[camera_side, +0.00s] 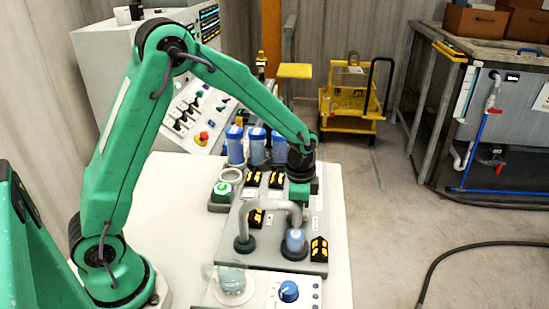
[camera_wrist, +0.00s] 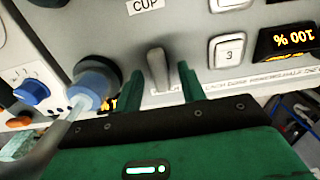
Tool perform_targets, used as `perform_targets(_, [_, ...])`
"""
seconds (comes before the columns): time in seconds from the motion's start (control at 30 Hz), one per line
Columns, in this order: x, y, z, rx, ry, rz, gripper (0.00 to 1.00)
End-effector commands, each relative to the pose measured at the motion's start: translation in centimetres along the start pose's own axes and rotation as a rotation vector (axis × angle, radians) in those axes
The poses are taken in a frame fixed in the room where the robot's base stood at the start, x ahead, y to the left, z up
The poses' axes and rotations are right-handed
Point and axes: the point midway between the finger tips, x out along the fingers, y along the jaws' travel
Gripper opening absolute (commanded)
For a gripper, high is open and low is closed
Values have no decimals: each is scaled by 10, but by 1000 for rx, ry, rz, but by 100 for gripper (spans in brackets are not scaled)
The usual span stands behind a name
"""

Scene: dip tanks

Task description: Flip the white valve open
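A pale grey-white upright lever (camera_wrist: 157,66) stands on the grey panel, below and right of the "CUP" label in the wrist view. It looks like the white valve. My gripper (camera_wrist: 160,78) is open, with one green finger on each side of the lever and a visible gap to each. In the side view my gripper (camera_side: 300,195) is low over the far right part of the grey panel (camera_side: 280,225) and hides the lever there.
Black displays (camera_side: 319,249) with orange digits sit around the panel. Blue-lidded jars (camera_side: 257,146) stand behind. A blue knob (camera_side: 289,291) is at the front.

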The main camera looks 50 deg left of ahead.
Motion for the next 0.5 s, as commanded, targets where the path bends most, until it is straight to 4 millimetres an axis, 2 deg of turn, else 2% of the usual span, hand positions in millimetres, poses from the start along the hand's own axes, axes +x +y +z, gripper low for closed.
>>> perform_targets(0.27, [-3, 0, 0, 1, 1, 0, 40])
perform_targets(0.5, [-24, 0, 0, 1, 2, -2, 40])
